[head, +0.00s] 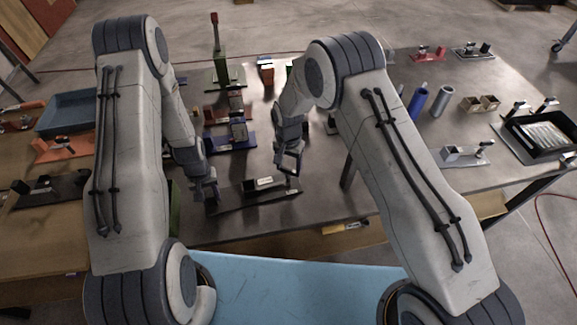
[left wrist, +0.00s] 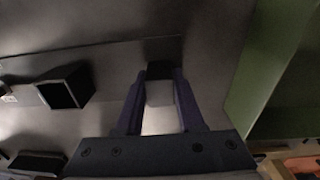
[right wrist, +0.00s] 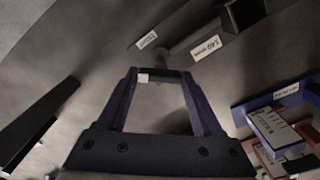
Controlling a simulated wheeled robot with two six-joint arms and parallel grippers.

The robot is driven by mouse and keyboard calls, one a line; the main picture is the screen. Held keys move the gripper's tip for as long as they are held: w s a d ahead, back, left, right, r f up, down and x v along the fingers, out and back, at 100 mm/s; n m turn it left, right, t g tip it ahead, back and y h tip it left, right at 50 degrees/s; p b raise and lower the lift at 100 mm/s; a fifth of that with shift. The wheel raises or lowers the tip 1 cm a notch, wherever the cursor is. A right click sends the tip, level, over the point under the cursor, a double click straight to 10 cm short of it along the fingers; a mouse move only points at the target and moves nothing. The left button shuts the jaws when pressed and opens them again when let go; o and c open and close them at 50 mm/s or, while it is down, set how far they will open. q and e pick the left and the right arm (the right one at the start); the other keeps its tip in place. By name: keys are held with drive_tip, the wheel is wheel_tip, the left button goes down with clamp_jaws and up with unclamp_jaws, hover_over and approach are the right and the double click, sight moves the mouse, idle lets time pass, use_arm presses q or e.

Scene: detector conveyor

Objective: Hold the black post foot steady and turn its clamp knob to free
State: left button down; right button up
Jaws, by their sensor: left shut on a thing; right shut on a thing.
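The black post foot (head: 256,195) lies on the dark table near its front edge in the head view. Its square socket (left wrist: 64,88) shows left of my fingers in the left wrist view. My left gripper (head: 212,196) is shut on the left end of the foot's plate. My right gripper (head: 290,160) is at the foot's right end, shut on the clamp knob (right wrist: 160,75), a dark crossbar with a pale end in the right wrist view. The knob's stem runs back between the fingers toward the labelled socket (right wrist: 243,14). The fingers hide parts of the knob and plate end.
A blue post foot (head: 232,138) and red ones stand behind. A green foot with a tall post (head: 222,75) is further back. Blue and grey cylinders (head: 417,103) and a black tray (head: 545,135) are at right. A blue bin (head: 68,112) is at left.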

sight(289, 169)
drive_tip(key=n, duration=0.3)
drive_tip(key=shift+n, duration=0.4)
drive_tip(key=n, duration=0.4)
drive_tip(key=shift+n, duration=0.3)
drive_tip(key=o, duration=1.4)
wheel_tip(289, 169, up, 12)
drive_tip(key=shift+r, duration=0.1)
use_arm(q)
drive_tip(key=shift+c, duration=2.2)
unclamp_jaws()
